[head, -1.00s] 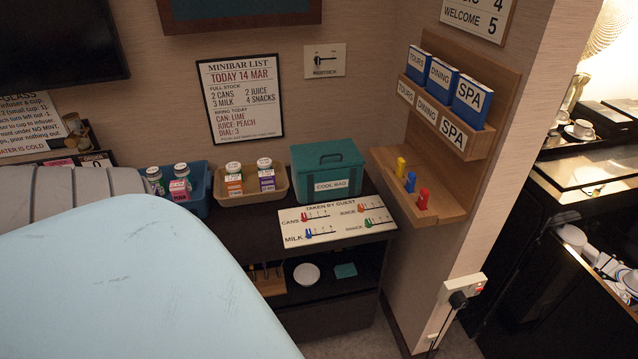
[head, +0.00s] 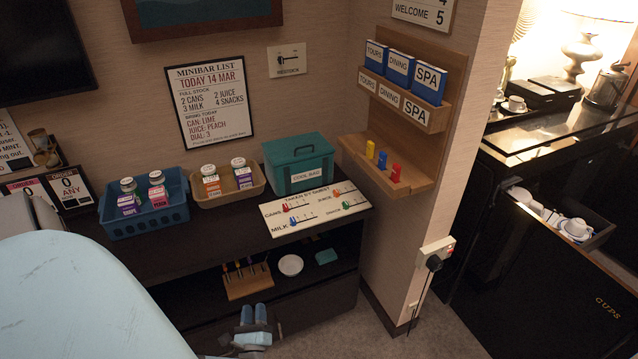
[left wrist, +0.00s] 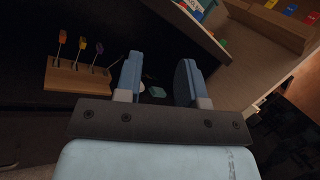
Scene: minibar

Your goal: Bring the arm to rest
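My left gripper (head: 254,315) shows low in the head view, in front of the dark minibar cabinet (head: 300,320) and below its open shelf. In the left wrist view the two blue fingers of the left gripper (left wrist: 160,80) stand apart with nothing between them. A large pale blue part of my own body fills the lower left of the head view. My right gripper is in neither view.
A wooden rack (head: 246,283) with several coloured tools, a white dish (head: 290,265) and a teal item (head: 326,257) are on the shelf. Above stand a blue basket (head: 145,222), a tan basket (head: 228,197), a cool bag (head: 299,163) and a tally board (head: 314,209). Carpet (head: 400,338) is clear at right.

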